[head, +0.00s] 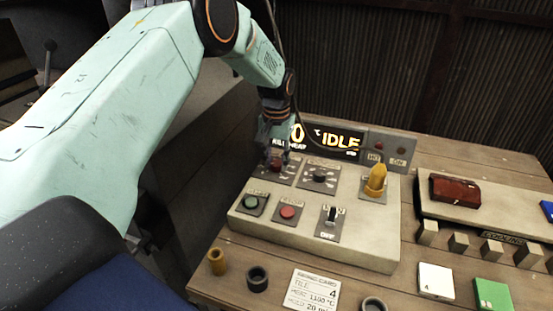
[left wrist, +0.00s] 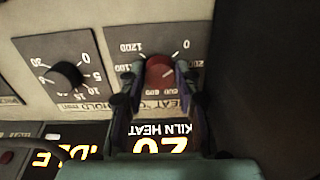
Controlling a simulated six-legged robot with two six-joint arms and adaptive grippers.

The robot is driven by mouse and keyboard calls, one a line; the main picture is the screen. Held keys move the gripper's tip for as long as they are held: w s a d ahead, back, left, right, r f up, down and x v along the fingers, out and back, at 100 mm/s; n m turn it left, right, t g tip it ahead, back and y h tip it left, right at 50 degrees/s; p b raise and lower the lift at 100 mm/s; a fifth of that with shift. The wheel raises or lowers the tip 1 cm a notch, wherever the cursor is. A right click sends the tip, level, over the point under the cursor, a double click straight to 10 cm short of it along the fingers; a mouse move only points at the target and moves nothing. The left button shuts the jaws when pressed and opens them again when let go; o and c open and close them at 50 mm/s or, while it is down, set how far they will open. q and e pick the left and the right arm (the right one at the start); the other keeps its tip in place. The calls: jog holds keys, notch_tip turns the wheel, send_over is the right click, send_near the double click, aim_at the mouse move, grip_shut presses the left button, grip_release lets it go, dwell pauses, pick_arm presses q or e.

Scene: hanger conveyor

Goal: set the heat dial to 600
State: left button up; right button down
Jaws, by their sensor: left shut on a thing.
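The heat dial is a red knob (left wrist: 159,72) on a dark plate with a printed scale, shown upside down in the left wrist view, with 1200 and 0 near its top. My left gripper (left wrist: 157,80) has a finger on each side of the knob and is shut on it. In the head view my left gripper (head: 275,160) reaches down onto the dial plate (head: 262,177) at the panel's back left and hides much of the knob. I cannot read where the pointer stands. The lit kiln heat display (left wrist: 160,143) is partly covered by the gripper. My right gripper is not in view.
The black hold dial (head: 320,175) sits right beside the heat dial. The panel also carries green (head: 251,202) and red (head: 289,212) buttons, a switch (head: 331,217) and a yellow knob (head: 376,180). The display (head: 340,141) reads IDLE. Blocks and a card (head: 313,290) lie around the panel.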

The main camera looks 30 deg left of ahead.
pick_arm(q)
jog(key=m, duration=0.1)
jog(key=m+p, duration=0.1)
jog(key=shift+w+r+m, duration=0.15)
jog(key=shift+r+m, duration=0.05)
jog(key=shift+m, duration=0.2)
jog(key=m, duration=0.2)
jog(key=shift+m+p, duration=0.3)
jog(key=shift+p, duration=0.05)
jog(key=m, duration=0.3)
jog(key=shift+w+m, duration=0.1)
jog(key=shift+m, duration=0.2)
jog(key=m, duration=0.3)
jog(key=shift+m, duration=0.4)
jog(key=m, duration=0.5)
jog(key=shift+m, duration=2.2)
jog(key=shift+f, duration=0.1)
